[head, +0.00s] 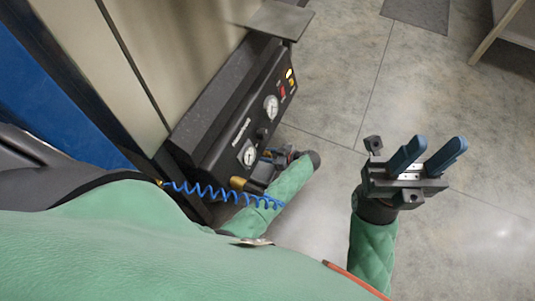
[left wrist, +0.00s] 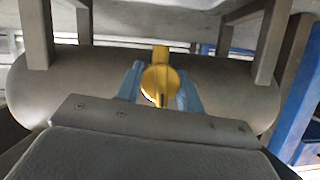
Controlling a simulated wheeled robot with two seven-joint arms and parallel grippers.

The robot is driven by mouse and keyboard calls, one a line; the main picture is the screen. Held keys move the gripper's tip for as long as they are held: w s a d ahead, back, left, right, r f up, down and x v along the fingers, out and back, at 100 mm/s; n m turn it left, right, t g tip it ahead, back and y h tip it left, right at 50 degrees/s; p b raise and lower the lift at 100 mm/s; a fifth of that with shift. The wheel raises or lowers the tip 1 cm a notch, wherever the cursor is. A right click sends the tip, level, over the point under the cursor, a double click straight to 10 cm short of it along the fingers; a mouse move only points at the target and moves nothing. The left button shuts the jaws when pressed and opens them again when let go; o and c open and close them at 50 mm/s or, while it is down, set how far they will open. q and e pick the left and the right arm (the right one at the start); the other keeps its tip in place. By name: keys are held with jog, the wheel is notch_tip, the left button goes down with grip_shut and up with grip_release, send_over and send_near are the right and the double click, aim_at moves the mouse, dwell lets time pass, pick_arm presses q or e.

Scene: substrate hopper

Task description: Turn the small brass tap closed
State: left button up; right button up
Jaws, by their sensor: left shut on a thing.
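The small brass tap (left wrist: 160,80) shows yellow in the left wrist view, in front of a grey horizontal tank (left wrist: 235,92). Its handle stands roughly upright in that picture. My left gripper (left wrist: 161,88) is shut on the tap, with one blue finger on each side of it. In the head view my left gripper (head: 268,155) is low beside the black control panel, partly hidden, and I cannot make out the tap between its fingers there. My right gripper (head: 436,147) is open and empty, its blue fingers apart above the floor on the right.
The black panel (head: 233,128) carries two gauges and lit buttons. A blue coiled hose (head: 215,193) stretches beside my left forearm, near a brass-coloured fitting (head: 238,183). Metal legs (left wrist: 273,45) stand around the tank. The concrete floor (head: 345,75) is mostly clear.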

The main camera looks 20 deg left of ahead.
dwell(0.3)
pick_arm(q)
jog(key=o, duration=1)
